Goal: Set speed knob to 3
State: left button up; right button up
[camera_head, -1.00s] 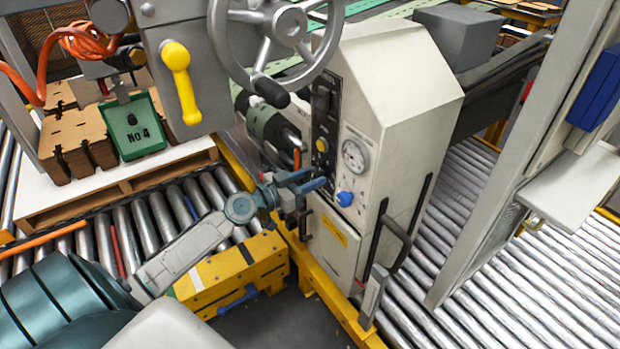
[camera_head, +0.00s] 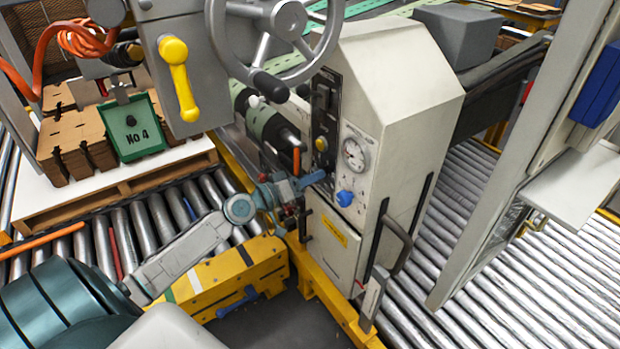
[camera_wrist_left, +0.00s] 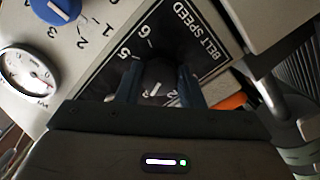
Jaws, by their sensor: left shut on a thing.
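The black belt speed knob (camera_wrist_left: 157,76) sits on a black dial plate (camera_wrist_left: 204,48) marked BELT SPEED, with the numerals 5 and 6 readable. A short white mark shows low on the knob, but I cannot tell which numeral it points to. My left gripper (camera_wrist_left: 160,84) has its blue fingers on either side of the knob and is shut on it. In the head view, the left gripper (camera_head: 318,180) reaches the panel's left part, and its fingers hide the knob. My right gripper is not in view.
A blue knob (camera_head: 345,198) and a round gauge (camera_head: 355,154) sit right of my left gripper. A yellow button (camera_head: 321,145) is just above it. A handwheel (camera_head: 288,22) hangs above, and a yellow beam (camera_head: 225,278) lies below my arm.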

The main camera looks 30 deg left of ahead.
pick_arm(q)
jog(key=shift+n, duration=0.5)
jog(key=o, duration=1)
pick_arm(e)
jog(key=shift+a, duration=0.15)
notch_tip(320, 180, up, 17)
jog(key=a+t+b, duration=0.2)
jog(key=b, duration=0.5)
pick_arm(q)
jog(key=p+v, duration=0.3)
jog(key=v, duration=0.7)
jog(key=shift+s+a, duration=0.15)
jog(key=shift+s, duration=0.25)
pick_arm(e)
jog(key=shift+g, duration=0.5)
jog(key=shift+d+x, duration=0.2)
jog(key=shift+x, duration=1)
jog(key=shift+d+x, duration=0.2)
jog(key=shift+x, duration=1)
